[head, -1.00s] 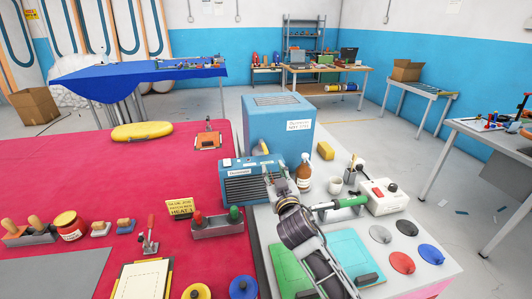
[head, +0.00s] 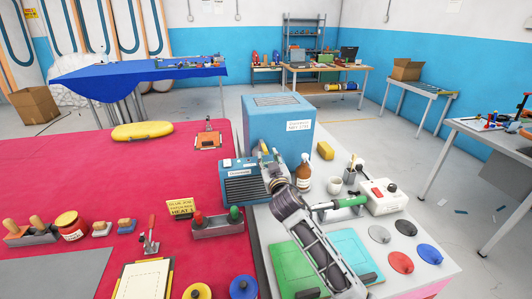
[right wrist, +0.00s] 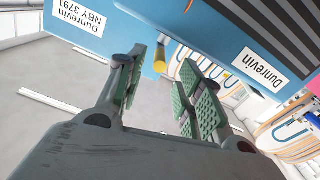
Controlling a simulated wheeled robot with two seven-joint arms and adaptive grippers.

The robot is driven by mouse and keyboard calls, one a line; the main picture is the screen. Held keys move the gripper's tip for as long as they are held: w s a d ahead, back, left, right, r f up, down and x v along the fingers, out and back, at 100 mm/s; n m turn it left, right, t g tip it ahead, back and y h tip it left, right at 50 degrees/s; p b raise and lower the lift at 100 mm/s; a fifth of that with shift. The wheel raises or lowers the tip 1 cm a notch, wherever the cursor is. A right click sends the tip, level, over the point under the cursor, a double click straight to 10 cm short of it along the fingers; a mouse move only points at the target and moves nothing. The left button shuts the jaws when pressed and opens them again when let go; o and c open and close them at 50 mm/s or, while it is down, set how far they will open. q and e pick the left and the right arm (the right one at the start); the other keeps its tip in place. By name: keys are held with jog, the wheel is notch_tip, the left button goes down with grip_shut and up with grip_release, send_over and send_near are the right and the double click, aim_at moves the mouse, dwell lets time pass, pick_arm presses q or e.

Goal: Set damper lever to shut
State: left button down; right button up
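The damper lever, with a yellow grip (head: 263,147), stands at the near side of the tall blue cabinet (head: 270,130), just behind the grilled blue unit (head: 243,188). In the right wrist view the lever's yellow grip (right wrist: 218,67) shows beyond the fingers, close to the right-hand finger. My right gripper (head: 270,162) is just in front of the lever and partly covers its lower part. I cannot tell whether a finger touches the lever. My left gripper is out of view.
A brown bottle (head: 304,172) and a white mug (head: 335,185) stand right of my gripper. A green-handled tool (head: 340,204) lies near my forearm. A holder with red and green handles (head: 217,223) stands left. The red table (head: 150,175) has clear room.

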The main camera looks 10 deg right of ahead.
aim_at(267, 154)
jog(key=shift+w, duration=2.5)
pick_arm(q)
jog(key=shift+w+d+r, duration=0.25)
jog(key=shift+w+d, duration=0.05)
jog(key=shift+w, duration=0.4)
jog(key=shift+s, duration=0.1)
pick_arm(e)
jog(key=c, duration=0.6)
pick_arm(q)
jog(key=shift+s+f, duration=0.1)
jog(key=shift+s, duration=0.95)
pick_arm(e)
grip_shut()
